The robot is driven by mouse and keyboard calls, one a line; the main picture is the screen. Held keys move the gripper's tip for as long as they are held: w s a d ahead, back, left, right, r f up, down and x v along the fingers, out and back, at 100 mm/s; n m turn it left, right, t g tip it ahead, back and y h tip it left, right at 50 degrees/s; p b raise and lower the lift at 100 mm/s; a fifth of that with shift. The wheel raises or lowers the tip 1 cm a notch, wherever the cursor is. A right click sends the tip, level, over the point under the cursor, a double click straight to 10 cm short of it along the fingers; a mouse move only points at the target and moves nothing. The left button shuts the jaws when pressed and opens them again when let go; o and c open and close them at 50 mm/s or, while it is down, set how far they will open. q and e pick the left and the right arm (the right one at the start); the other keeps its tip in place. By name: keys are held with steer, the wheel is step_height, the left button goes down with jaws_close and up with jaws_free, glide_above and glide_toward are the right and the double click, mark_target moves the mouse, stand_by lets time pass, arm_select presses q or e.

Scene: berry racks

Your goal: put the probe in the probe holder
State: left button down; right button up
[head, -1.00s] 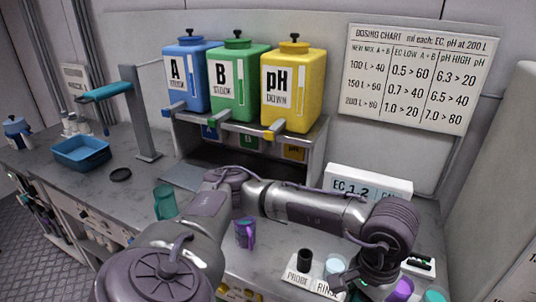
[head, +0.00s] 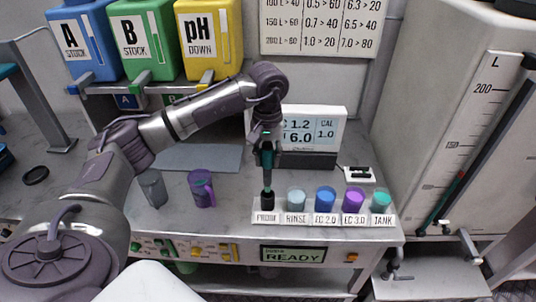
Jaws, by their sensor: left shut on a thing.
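My left gripper (head: 267,143) points down and is shut on the probe (head: 267,166), a slim dark and teal stick held upright. The probe holder (head: 267,199) is a short black cup behind the white PROBE label (head: 265,218). The probe stands directly over the holder, with its lower end at the holder's mouth. I cannot tell how deep the tip is inside. My right gripper is not in view.
Right of the holder stand the rinse cup (head: 296,199), a blue cup (head: 325,199), a purple cup (head: 353,200) and a teal cup (head: 381,202). The meter (head: 312,127) is behind. A purple mug (head: 202,188) and a grey cup (head: 152,188) stand left.

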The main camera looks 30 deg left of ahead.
mark_target(268, 175)
arm_select(q)
steer(key=shift+f+b, duration=0.35)
steer(key=shift+f, duration=0.6)
steer(key=shift+f+b, duration=0.75)
steer(key=shift+f, duration=0.1)
step_height(268, 175, down, 2)
steer(key=shift+f+b, duration=0.25)
steer(key=shift+b, duration=0.8)
steer(key=shift+f, duration=0.2)
steer(key=shift+f+b, duration=0.25)
steer(key=shift+b, duration=0.2)
steer(key=c, duration=0.7)
jaws_free()
